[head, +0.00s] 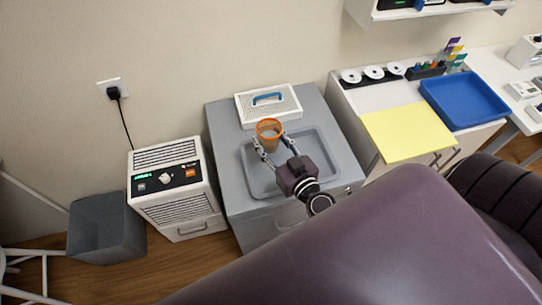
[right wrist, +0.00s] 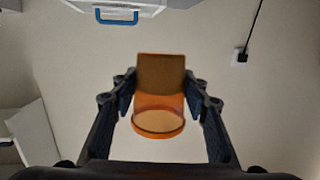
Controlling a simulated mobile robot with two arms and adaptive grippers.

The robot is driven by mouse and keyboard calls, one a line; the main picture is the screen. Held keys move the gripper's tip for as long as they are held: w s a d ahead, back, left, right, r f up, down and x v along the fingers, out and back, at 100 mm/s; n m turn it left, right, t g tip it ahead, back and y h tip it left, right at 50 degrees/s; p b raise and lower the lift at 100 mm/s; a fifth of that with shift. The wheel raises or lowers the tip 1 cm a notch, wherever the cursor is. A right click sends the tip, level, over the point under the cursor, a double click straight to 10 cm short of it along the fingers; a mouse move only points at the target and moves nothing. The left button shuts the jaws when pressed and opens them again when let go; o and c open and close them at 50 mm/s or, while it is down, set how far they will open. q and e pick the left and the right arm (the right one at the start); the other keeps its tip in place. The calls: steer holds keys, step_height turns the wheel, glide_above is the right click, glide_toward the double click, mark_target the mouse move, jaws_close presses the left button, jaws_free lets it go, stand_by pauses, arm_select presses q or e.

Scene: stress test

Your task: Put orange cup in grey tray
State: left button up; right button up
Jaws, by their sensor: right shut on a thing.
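The orange cup (head: 269,129) is see-through and is held between the fingers of my right gripper (head: 273,146). In the right wrist view, the cup (right wrist: 160,98) sits between both fingers of the gripper (right wrist: 160,82), its round rim facing the lower part of the picture. The grey tray (head: 261,181) lies on top of a grey cabinet. In the head view the cup overlaps the tray's back left part; its height above the tray is hard to tell. My arm and gripper hide part of the tray. My left gripper is not in view.
A white perforated box (head: 286,111) with a blue handle (head: 267,98) stands behind the tray. A white appliance (head: 172,180) and a grey bin (head: 103,232) stand left of the cabinet. A yellow sheet (head: 406,132) and a blue tray (head: 463,102) lie to the right.

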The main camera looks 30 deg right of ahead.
steer(key=b, duration=0.5)
glide_above(270, 169)
step_height(270, 169, down, 7)
steer(key=shift+r, duration=0.1)
step_height(270, 169, down, 2)
steer(key=shift+b, duration=0.3)
step_height(270, 169, down, 4)
steer(key=shift+r+b, duration=0.2)
steer(key=shift+b, duration=0.9)
steer(key=shift+f, duration=0.1)
steer(key=o, duration=0.7)
steer(key=shift+o, duration=0.2)
